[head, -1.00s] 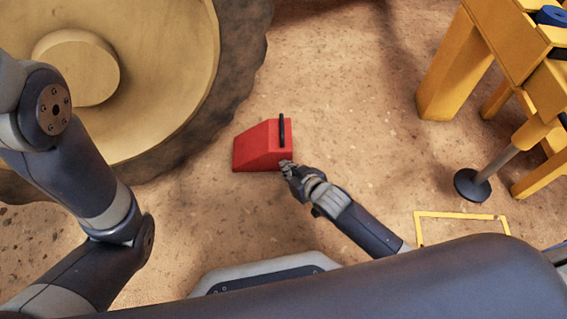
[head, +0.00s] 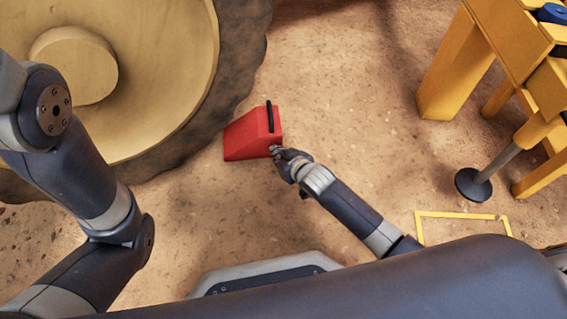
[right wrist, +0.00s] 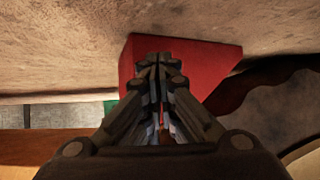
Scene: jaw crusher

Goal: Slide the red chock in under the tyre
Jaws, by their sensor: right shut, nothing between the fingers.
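The red chock (head: 247,137) is a wedge with a black handle on its tall right end. It lies on the ground just right of the big tyre (head: 240,75), its low end towards the tyre, close to the tread. My right gripper (head: 275,151) is shut and empty, its fingertips at the chock's tall right end, seemingly touching it. In the right wrist view the shut fingers (right wrist: 157,75) point at the red chock (right wrist: 200,62), which fills the space ahead of them. My left gripper is out of view; only my left arm shows.
A yellow frame (head: 450,75) stands at the right, with a round dark foot (head: 472,185) on a rod. A yellow outlined rectangle (head: 460,214) is marked on the ground near it. The ground between the chock and the yellow frame is clear.

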